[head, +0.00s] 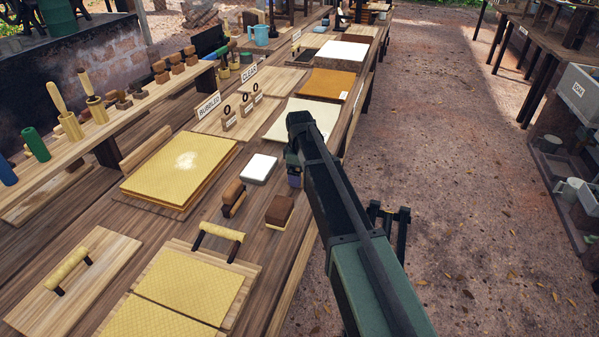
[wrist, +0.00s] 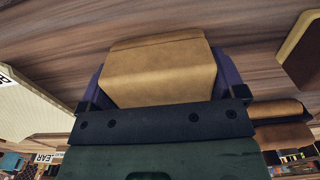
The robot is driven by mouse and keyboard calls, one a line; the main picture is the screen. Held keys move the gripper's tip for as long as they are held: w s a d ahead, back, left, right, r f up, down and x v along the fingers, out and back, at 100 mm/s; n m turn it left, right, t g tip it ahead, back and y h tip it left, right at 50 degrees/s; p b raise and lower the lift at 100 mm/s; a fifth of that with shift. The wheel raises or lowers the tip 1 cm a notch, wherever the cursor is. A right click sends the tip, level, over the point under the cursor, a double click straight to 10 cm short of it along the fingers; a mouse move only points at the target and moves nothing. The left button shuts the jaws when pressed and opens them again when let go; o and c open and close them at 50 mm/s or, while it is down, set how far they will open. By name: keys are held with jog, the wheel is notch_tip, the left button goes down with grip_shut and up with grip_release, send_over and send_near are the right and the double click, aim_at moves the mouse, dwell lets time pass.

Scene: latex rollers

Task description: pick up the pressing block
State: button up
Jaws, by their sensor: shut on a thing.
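In the wrist view, a tan, smooth-faced block (wrist: 160,72), which I take to be the pressing block, sits between the two purple-blue fingers of my gripper (wrist: 163,80). The gripper is shut on it. In the head view, my gripper (head: 293,177) is low over the bench near its right edge, and the arm hides the held block. Whether the block touches the wood or hangs just above it, I cannot tell.
A brown block with a pale base (head: 280,211), a brown block with a rounded top (head: 233,197) and a white slab (head: 258,169) lie close by. A stack of yellow sheets (head: 180,168) lies left; a cream sheet (head: 303,119) lies behind. Bare wood separates them.

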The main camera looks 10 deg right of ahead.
notch_tip(320, 180, up, 19)
jog(key=p, duration=1.8)
jog(key=shift+r+p, duration=0.2)
jog(key=shift+p, duration=0.2)
